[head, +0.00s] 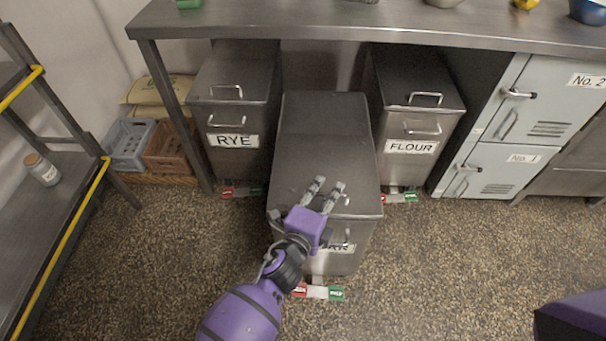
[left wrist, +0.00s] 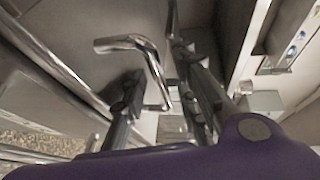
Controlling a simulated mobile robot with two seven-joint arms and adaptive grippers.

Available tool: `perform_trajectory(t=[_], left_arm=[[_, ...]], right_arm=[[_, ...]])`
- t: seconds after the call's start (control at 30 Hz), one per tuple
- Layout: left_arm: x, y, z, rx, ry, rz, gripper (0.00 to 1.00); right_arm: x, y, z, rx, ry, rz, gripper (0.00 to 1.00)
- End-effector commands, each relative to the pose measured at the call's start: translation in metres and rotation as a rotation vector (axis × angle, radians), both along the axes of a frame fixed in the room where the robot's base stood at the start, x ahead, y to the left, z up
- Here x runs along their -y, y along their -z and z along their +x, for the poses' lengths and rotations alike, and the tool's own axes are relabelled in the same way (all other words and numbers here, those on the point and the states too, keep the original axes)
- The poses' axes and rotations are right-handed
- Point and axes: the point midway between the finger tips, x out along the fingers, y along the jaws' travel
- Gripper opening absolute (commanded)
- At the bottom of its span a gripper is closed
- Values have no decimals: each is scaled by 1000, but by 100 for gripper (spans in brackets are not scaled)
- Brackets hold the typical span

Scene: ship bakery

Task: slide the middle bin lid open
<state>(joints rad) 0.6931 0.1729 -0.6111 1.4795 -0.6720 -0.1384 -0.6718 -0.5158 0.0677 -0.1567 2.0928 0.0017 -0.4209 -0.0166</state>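The middle bin (head: 330,125) is a grey metal bin standing forward of the two bins beside it. Its flat lid (head: 322,140) looks closed. The front label is mostly hidden by my arm; only its last letters show. My left gripper (head: 328,186) is over the front part of the lid, fingers apart. In the left wrist view a bent metal handle (left wrist: 128,43) runs into the space between the two open fingers (left wrist: 165,100); I cannot tell whether they touch it. Most of the handle is hidden in the head view. My right gripper is out of view.
The RYE bin (head: 228,80) stands left and the FLOUR bin (head: 415,95) right, under a steel table (head: 330,24). A rack with yellow rails (head: 60,260) is at the left. Grey lockers (head: 540,110) are at the right. Speckled floor is clear in front.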

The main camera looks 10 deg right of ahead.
Motion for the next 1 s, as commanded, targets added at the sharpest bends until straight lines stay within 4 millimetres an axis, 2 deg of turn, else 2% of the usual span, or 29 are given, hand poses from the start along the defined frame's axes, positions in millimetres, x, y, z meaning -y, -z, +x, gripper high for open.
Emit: perform_trajectory(t=[0.17,0.4,0.8,1.0], left_arm=[[0,0,0,0,0,0,27],[0,0,0,-1,0,-1,0],[0,0,1,0,0,2,0],[6,0,21,5,0,4,0]], right_arm=[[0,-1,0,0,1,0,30],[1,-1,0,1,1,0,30],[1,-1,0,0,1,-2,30],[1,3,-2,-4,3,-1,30]])
